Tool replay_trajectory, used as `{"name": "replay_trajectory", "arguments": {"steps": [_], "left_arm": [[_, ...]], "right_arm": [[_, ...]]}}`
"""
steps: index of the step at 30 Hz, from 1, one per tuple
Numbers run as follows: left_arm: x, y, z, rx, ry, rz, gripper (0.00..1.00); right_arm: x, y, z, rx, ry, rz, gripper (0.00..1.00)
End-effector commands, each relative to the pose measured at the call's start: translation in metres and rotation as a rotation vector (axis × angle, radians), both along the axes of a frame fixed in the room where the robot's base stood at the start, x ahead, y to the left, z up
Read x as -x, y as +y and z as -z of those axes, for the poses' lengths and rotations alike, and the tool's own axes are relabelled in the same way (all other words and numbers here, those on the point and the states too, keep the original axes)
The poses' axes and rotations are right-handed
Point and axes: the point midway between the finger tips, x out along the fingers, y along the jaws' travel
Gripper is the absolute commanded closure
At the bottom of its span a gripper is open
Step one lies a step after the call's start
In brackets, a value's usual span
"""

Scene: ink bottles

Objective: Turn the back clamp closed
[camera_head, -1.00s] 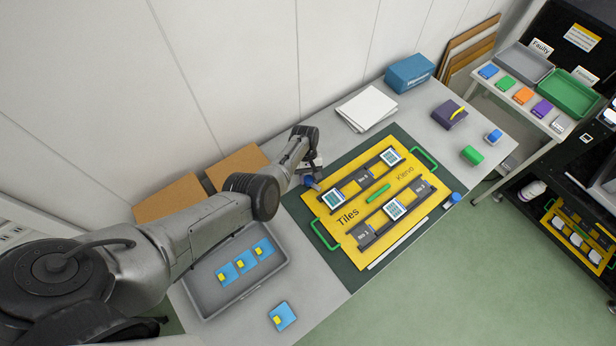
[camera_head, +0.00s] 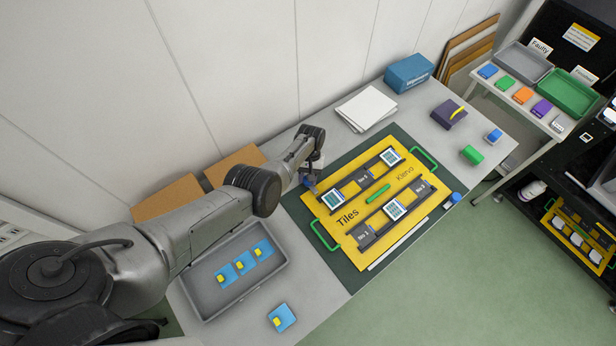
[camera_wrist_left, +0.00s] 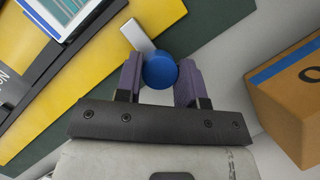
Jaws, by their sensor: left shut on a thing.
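The back clamp has a round blue knob (camera_wrist_left: 160,72) and a light grey bar (camera_wrist_left: 138,35). In the head view its blue knob (camera_head: 309,181) shows in part beside the yellow board's back left corner. My left gripper (camera_head: 311,176) is over it, and in the left wrist view its purple fingers (camera_wrist_left: 161,80) are shut on the knob from both sides. The bar points from the knob toward the yellow board (camera_wrist_left: 104,62), its end at the board's edge. I cannot tell whether it presses on the board. My right gripper is not in view.
The yellow Tiles board (camera_head: 340,258) with green handles lies on a dark green mat. A second blue knob (camera_head: 455,197) stands at its right side. A brown box (camera_wrist_left: 290,105) is close to the left gripper. A grey tray (camera_head: 208,302) with blue tiles stands in front.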

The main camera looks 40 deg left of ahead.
Motion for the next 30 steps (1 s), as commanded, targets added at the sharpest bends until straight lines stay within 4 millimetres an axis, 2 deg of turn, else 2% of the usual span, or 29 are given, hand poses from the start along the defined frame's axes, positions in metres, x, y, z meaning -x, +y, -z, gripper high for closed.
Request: {"name": "replay_trajectory", "arguments": {"steps": [4, 5, 13, 23, 30], "left_arm": [[0.0, 0.0, 0.0, 0.0, 0.001, 0.001, 0.88], [0.0, 0.0, 0.0, 0.0, 0.001, 0.001, 0.63], [0.0, 0.0, 0.0, 0.0, 0.0, 0.0, 0.39], [-0.002, 0.001, -0.007, -0.001, -0.001, 0.0, 0.39], [-0.015, 0.009, -0.044, -0.001, -0.003, -0.001, 0.39]], "right_arm": [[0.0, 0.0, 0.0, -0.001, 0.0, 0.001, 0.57], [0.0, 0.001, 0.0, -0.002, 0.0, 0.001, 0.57], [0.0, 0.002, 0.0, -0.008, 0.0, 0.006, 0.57], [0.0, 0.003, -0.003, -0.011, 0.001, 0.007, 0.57], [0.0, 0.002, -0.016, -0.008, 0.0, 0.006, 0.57]]}}
